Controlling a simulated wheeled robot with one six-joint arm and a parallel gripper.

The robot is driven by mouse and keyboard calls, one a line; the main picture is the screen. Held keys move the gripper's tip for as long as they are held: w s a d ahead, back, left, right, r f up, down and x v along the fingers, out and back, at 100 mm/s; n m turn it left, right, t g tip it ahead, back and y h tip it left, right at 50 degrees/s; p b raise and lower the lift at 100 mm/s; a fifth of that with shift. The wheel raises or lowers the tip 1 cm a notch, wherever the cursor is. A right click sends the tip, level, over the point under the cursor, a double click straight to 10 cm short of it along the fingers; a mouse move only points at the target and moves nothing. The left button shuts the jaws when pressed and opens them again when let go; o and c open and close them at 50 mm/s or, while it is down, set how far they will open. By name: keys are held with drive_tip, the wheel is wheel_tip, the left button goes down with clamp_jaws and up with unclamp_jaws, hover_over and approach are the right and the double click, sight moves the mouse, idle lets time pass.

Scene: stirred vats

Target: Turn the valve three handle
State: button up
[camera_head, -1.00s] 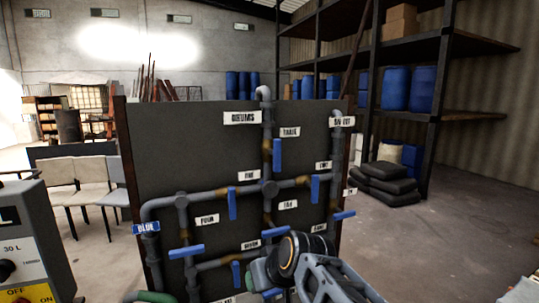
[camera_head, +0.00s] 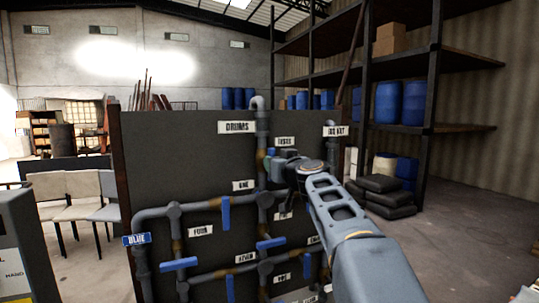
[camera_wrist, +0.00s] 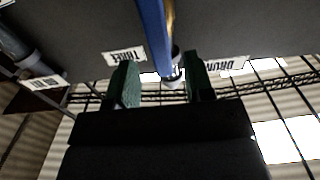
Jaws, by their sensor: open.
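The valve three handle, a long blue lever (camera_wrist: 152,30), shows in the wrist view beside the label reading THREE (camera_wrist: 124,56). It runs down from the top edge, and its lower part lies between the two green fingers of my gripper (camera_wrist: 160,72). The fingers are open, with a gap on each side of the lever. Whether either finger touches it I cannot tell. In the head view my gripper (camera_head: 273,160) is at the pipe just below the THREE label (camera_head: 285,142). The gripper hides most of the handle there.
A dark panel (camera_head: 165,160) carries grey pipes and several other blue valve levers, one at the ONE label (camera_head: 226,213) and one lower left (camera_head: 179,264). Chairs (camera_head: 65,195) stand to the left. Shelving with blue drums (camera_head: 388,103) is behind; open floor (camera_head: 460,230) lies right.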

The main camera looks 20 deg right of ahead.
drive_tip(key=shift+w+p, duration=1)
drive_tip(key=shift+w, duration=2.1)
clamp_jaws()
